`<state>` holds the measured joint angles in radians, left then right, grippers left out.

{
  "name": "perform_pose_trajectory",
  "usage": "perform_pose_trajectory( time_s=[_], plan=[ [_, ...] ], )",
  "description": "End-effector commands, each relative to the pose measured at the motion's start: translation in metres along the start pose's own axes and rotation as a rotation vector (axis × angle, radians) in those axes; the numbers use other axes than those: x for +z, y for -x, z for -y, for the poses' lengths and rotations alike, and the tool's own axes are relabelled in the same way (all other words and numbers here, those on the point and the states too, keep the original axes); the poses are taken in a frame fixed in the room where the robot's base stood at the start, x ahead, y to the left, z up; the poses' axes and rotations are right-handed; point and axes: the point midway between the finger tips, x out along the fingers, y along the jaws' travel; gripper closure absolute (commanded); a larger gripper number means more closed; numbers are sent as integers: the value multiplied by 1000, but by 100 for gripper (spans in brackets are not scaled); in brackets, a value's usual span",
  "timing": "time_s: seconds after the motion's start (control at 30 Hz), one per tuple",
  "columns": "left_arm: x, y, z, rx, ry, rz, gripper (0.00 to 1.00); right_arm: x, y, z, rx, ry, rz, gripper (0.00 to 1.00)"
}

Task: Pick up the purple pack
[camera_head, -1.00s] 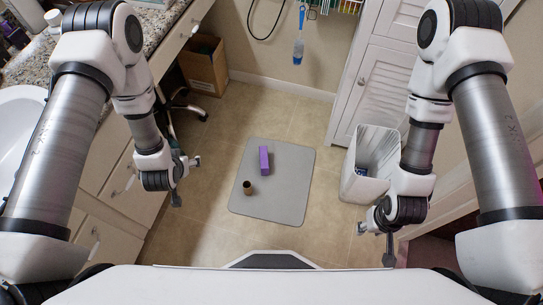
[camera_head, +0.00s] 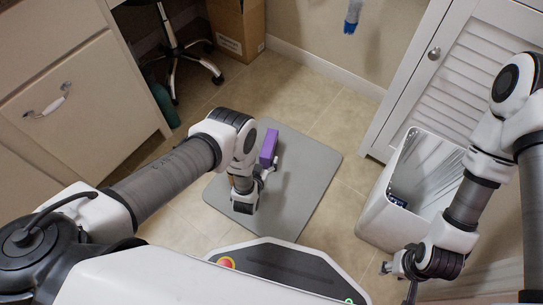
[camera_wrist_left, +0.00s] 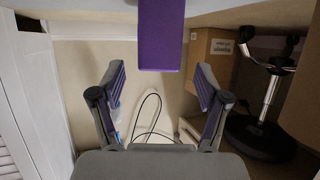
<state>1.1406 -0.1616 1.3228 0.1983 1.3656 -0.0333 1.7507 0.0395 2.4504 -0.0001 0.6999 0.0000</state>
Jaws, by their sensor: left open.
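The purple pack (camera_head: 269,147) is a long box on the grey mat (camera_head: 305,185) on the floor. My left gripper (camera_head: 266,173) is low over the mat beside the near end of the pack. In the left wrist view the pack (camera_wrist_left: 161,35) hangs in from the top middle, and my left gripper (camera_wrist_left: 160,82) is open, its two fingers spread below the pack's end and apart from it. My right gripper (camera_head: 397,279) is in front of the white bin, fingers apart and empty.
The white bin (camera_head: 375,215) stands right of the mat, near a louvered door (camera_head: 490,75). A cardboard box (camera_head: 237,28) and a chair base (camera_head: 172,50) are at the back left, drawers (camera_head: 80,110) at left. Tiled floor is free behind the mat.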

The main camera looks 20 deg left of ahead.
Motion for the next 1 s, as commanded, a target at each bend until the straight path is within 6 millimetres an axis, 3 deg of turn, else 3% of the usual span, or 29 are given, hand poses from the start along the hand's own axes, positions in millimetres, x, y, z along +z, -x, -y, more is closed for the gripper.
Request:
perform_pose_trajectory(
  time_s=[0.4, 0.67, 0.87, 0.9, 1.0],
  plan=[
    [1, -67, -1, -1, 1, -2, 25, 0, -47, -1, 0, -2, -1, 60],
    [-3, -70, -1, 0, 0, 1, 25, -1, -45, -1, 0, -4, -2, 60],
    [-3, -70, -1, 0, 0, 1, 96, -1, -45, -1, 0, -4, -2, 60],
    [-3, -70, -1, 0, 0, 1, 100, -1, -45, -1, 0, -4, -2, 60],
    [-3, -70, -1, 0, 0, 1, 100, -1, -45, -1, 0, -4, -2, 60]
  ],
)
